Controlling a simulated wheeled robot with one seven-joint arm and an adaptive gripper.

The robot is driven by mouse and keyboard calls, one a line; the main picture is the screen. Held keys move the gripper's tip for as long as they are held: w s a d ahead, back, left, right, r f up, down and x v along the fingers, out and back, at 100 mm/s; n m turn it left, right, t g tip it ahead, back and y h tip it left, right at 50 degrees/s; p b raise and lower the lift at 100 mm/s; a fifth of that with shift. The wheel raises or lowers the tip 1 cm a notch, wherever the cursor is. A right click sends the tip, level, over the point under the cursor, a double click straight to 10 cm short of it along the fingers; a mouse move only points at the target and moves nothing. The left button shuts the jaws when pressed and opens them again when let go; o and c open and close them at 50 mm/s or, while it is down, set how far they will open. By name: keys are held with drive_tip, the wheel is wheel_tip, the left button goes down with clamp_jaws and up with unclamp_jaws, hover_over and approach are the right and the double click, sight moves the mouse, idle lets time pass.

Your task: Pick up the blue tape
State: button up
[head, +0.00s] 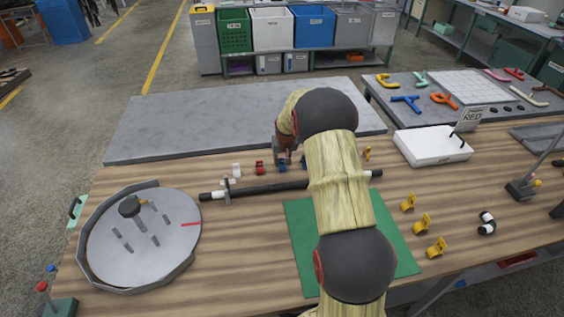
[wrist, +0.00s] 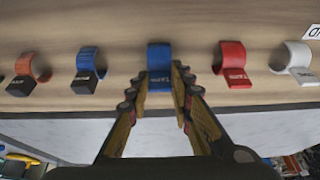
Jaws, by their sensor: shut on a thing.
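The blue tape (wrist: 159,60) is a small curved blue piece with white lettering. In the wrist view it sits between the two fingertips of my gripper (wrist: 160,78), which is shut on it. In the head view the blue tape (head: 282,166) shows just below my gripper (head: 284,156), at the far side of the wooden table. I cannot tell whether it is still touching the table. A second blue piece (wrist: 88,68) with a dark block stands apart from my fingers in the wrist view.
Beside the tape in the wrist view stand a red piece (wrist: 232,64), a white piece (wrist: 294,62) and an orange piece (wrist: 26,74). A black bar (head: 270,188) lies nearer, with a round grey tray (head: 150,250) at left and a green mat (head: 298,235) under my arm.

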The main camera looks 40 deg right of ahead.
drive_tip(key=shift+r+p, duration=0.3)
drive_tip(key=shift+r, duration=0.35)
wheel_tip(320, 180, up, 2)
drive_tip(key=shift+d+r+p, duration=0.1)
drive_tip(key=shift+r+p, duration=0.15)
drive_tip(key=shift+p, duration=0.25)
drive_tip(key=s+d+r+p, duration=0.3)
drive_tip(key=s+r, duration=0.6)
drive_tip(key=s, duration=0.4)
drive_tip(key=shift+s+d, duration=0.2)
drive_tip(key=shift+d, duration=0.2)
drive_tip(key=shift+o, duration=0.6)
drive_tip(key=shift+r, duration=0.1)
clamp_jaws()
